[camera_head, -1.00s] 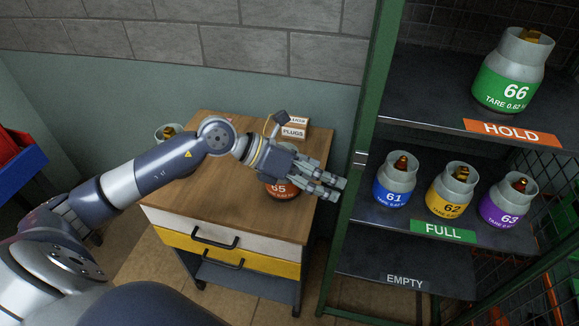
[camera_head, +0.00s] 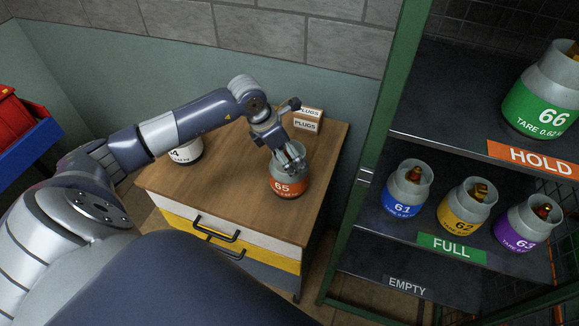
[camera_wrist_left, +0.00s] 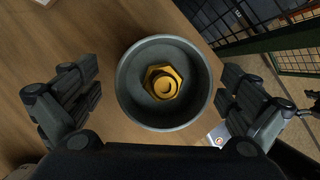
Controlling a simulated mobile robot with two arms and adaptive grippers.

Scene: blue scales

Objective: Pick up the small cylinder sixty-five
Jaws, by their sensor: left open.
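The small cylinder sixty-five (camera_head: 289,185) has an orange band marked 65 and a grey collar. It stands upright on the wooden top of the drawer cart. My left gripper (camera_head: 291,157) is above its collar, pointing down, and partly hides its top. In the left wrist view the cylinder's round collar (camera_wrist_left: 128,88) and brass valve (camera_wrist_left: 162,82) sit between the spread fingers of the gripper (camera_wrist_left: 163,97). Gaps show on both sides of the collar, so the gripper is open and holds nothing.
Boxes marked PLUGS (camera_head: 305,124) lie at the back. The green-framed rack (camera_head: 365,170) at right holds cylinders 61 (camera_head: 404,190), 62 (camera_head: 466,205), 63 (camera_head: 527,224) and 66 (camera_head: 541,92).

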